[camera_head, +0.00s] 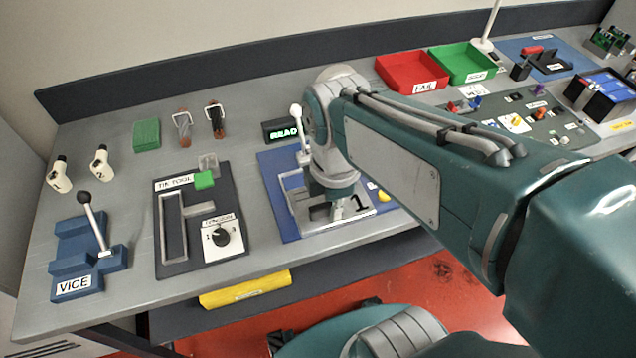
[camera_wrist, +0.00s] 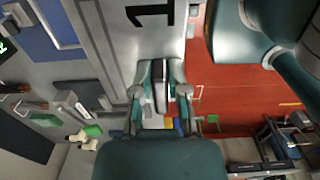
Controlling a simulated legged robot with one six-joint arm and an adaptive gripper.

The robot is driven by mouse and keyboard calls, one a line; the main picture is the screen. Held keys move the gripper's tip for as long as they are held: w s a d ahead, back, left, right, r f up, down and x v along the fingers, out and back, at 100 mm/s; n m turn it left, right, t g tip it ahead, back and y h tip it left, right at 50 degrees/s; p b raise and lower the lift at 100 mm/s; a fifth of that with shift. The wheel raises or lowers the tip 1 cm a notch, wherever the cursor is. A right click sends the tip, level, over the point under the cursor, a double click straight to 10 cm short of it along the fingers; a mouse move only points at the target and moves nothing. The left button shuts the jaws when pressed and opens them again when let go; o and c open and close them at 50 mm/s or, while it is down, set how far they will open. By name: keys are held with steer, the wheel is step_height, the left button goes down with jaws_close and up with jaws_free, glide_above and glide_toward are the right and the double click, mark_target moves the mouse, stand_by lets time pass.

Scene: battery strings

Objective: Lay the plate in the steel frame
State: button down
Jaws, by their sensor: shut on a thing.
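The plate (camera_head: 362,207) is grey with a black "1". It shows close up in the wrist view (camera_wrist: 115,45). My gripper (camera_wrist: 160,92) is shut on a part at the plate's near edge. In the head view my gripper (camera_head: 340,211) points down at the plate, partly hidden by my arm. The steel frame (camera_head: 288,185) is a light metal outline on a blue base (camera_head: 268,168). Part of the frame and plate is hidden behind my arm, and I cannot tell whether the plate is inside the frame or above it.
A small black box with a green display (camera_head: 283,130) and a white-knobbed lever (camera_head: 297,112) stand behind the frame. A dark tool panel (camera_head: 198,258) lies to the left, with a blue vice (camera_head: 80,262) beyond it. Red (camera_head: 400,76) and green (camera_head: 455,66) trays stand at the back.

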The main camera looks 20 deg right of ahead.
steer(key=w+f, duration=0.3)
steer(key=w, duration=0.1)
steer(key=w+d+f, duration=0.1)
steer(key=w+f, duration=0.2)
steer(key=w, duration=0.1)
steer(key=w+d+f, duration=0.1)
steer(key=w+f, duration=0.2)
steer(key=w, duration=0.2)
steer(key=shift+w+f, duration=0.1)
steer(key=shift+f, duration=0.05)
steer(key=shift+w+f, duration=0.2)
steer(key=shift+f, duration=1.55)
steer(key=c, duration=0.6)
jaws_free()
steer(key=shift+f, duration=0.1)
steer(key=shift+c, duration=0.2)
